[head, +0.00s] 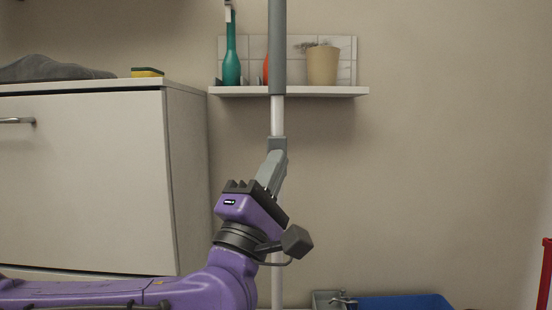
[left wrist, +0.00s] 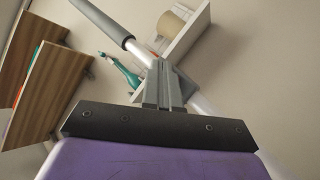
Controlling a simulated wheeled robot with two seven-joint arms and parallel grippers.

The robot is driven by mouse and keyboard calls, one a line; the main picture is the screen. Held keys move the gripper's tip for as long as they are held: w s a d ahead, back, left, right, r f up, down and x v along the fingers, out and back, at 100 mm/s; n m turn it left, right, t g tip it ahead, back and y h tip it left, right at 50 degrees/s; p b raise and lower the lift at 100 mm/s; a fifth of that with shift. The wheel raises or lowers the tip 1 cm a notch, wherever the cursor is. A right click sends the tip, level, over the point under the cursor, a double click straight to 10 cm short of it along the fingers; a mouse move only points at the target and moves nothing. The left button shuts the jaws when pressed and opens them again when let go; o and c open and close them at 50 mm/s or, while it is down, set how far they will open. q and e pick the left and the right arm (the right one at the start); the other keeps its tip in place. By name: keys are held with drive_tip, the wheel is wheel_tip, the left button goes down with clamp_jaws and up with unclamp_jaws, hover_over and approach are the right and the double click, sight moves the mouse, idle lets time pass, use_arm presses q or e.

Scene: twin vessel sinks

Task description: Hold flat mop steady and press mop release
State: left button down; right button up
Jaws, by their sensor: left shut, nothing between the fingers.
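The flat mop's upright pole (head: 277,115) stands in the middle of the head view, with a thick grey upper sleeve and a thin white lower tube. It crosses the left wrist view diagonally, its grey sleeve (left wrist: 103,22) at the top. My left gripper (head: 278,147) is in front of the white tube, its grey fingers pointing up. The fingers (left wrist: 160,72) are shut and empty and overlap the tube; I cannot tell whether they touch it. The mop's foot and release are not visible. My right gripper is not in view.
A white shelf (head: 330,91) behind the pole carries a teal bottle (head: 232,62) and a beige cup (head: 322,66). A white cabinet (head: 85,180) fills the left, with a sponge (head: 147,72) on top. A blue bin (head: 405,302) stands low at right. The right wall area is bare.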

use_arm(q)
drive_tip(key=shift+w, duration=0.2)
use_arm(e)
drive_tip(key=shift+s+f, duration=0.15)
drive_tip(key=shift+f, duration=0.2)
use_arm(q)
drive_tip(key=shift+s, duration=1.05)
drive_tip(key=s, duration=0.5)
drive_tip(key=shift+a, duration=0.2)
